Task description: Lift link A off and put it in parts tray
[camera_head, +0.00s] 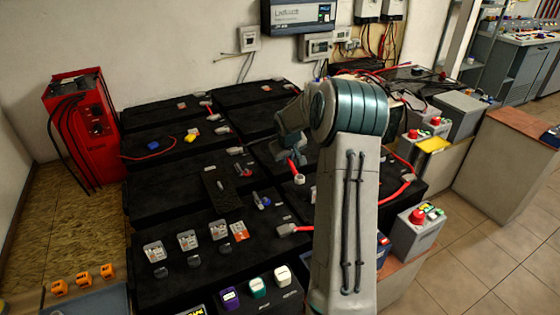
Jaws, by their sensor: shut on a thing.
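My gripper (291,152) is in the middle of the head view, pointing down above the black battery tops. It is shut on a short red link (293,166) with a pale end (299,179) that hangs below the fingers. I cannot read a letter on it, so I cannot confirm that it is link A. Whether its lower end touches the battery beneath is not clear. My arm hides part of the right-hand batteries. No parts tray can be told for certain; a dark speckled flat piece (221,203) lies on the batteries left of the gripper.
Black batteries (160,207) fill the centre, with several grey and red pieces (217,230) on top. A red charger (84,130) stands at left. Grey boxes with red knobs (415,232) stand at right. Orange pieces (83,279) sit on a bench at lower left. Tiled floor is clear at right.

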